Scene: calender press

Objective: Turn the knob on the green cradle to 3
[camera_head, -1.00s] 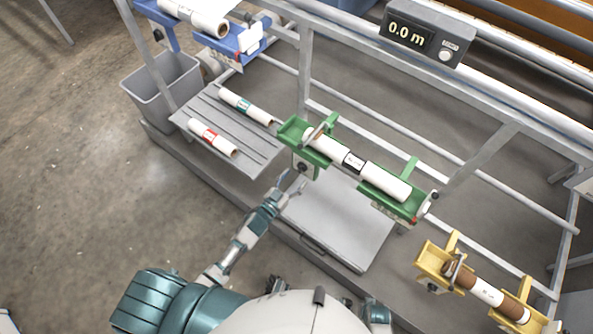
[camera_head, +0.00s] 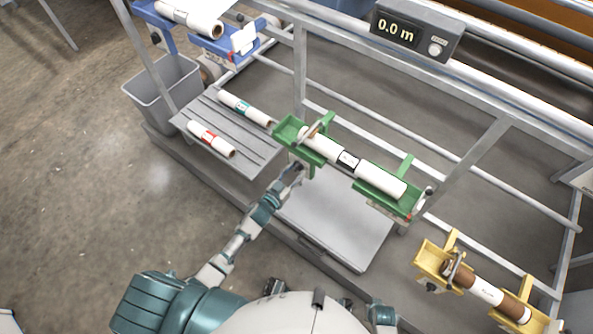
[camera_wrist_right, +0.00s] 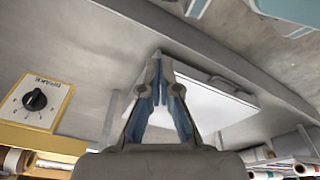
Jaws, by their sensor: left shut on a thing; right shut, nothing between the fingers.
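The green cradle (camera_head: 383,189) holds a white roll (camera_head: 379,180) with a black label in the head view. My left gripper (camera_head: 296,170) is at the front of the cradle's left end, where the knob sat in view a second ago. It is shut on the knob, which the fingers now hide, so its setting cannot be read. My right gripper (camera_wrist_right: 160,80) is shut and empty in the right wrist view, below and away from the green cradle.
A yellow cradle (camera_head: 428,256) with a brown roll stands at the right; its black knob (camera_wrist_right: 35,99) shows in the right wrist view. A blue cradle (camera_head: 240,46) is at the back left. Two rolls lie on a grey slatted shelf (camera_head: 262,158). A display (camera_head: 415,28) reads 0.0 m.

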